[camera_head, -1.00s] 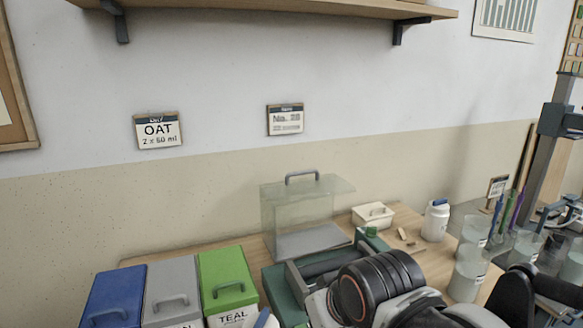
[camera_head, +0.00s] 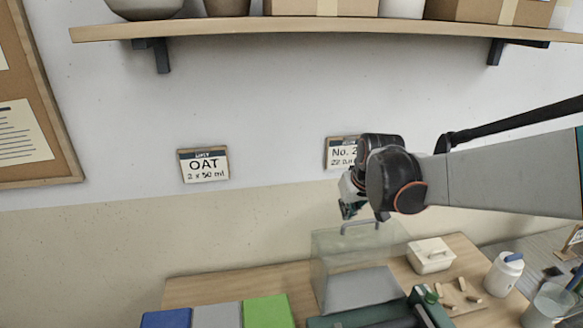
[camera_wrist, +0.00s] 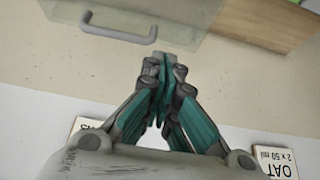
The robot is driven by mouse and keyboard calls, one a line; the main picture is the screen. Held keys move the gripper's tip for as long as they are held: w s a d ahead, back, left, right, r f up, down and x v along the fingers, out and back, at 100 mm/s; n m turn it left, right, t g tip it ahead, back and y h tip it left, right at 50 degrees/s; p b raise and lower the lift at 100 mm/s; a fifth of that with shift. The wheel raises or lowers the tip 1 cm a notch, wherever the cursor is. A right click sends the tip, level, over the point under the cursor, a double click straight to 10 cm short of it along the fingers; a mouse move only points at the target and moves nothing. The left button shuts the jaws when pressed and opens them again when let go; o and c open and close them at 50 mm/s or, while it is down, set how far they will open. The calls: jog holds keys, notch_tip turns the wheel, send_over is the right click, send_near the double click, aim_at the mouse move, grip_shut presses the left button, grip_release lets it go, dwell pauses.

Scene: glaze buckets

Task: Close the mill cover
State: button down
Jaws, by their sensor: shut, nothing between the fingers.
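The clear mill cover (camera_head: 335,262) with a grey bar handle (camera_head: 360,225) stands behind the dark green mill (camera_head: 340,322); it looks upright. Only the top of the mill shows at the bottom edge. My gripper (camera_head: 350,210) is shut and empty, close to the handle and slightly above it in the head view. In the wrist view, my closed fingertips (camera_wrist: 165,62) are apart from the handle (camera_wrist: 120,34), which lies to their upper left on the clear cover (camera_wrist: 180,14).
Blue, grey and green buckets (camera_head: 267,311) stand at the front left. A shelf (camera_head: 330,27) hangs above. The wall with the OAT card (camera_head: 204,165) is behind.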

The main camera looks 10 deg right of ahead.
jog(key=w+d+r+p, duration=0.1)
jog(key=w+d+p, duration=0.25)
jog(key=w, duration=0.25)
jog(key=shift+g, duration=0.3)
jog(key=f, duration=0.2)
jog(key=w+f, duration=0.1)
jog(key=f, duration=0.5)
jog(key=shift+w+a+f, duration=0.15)
jog(key=shift+w+f, duration=0.05)
jog(key=shift+s, duration=0.4)
